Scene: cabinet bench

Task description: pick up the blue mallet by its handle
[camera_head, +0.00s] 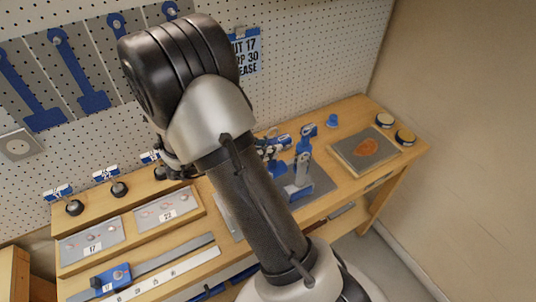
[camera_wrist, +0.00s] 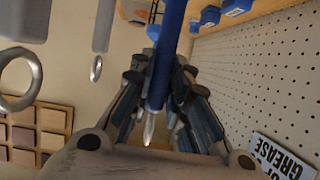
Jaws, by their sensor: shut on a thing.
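In the wrist view, my gripper (camera_wrist: 162,78) has its two dark jointed fingers closed on either side of a long blue handle, which I take to be the handle of the blue mallet (camera_wrist: 170,38). The handle runs from the top edge down between the fingers. It ends near the palm in a pale, shiny tip. The mallet's head is not clearly seen. In the head view, my arm covers the middle of the picture, and I cannot make out the mallet or the closed fingers there.
Blue tools hang on the pegboard (camera_head: 318,50) at the back left. Grey ringed tools (camera_wrist: 22,88) hang close in the wrist view.

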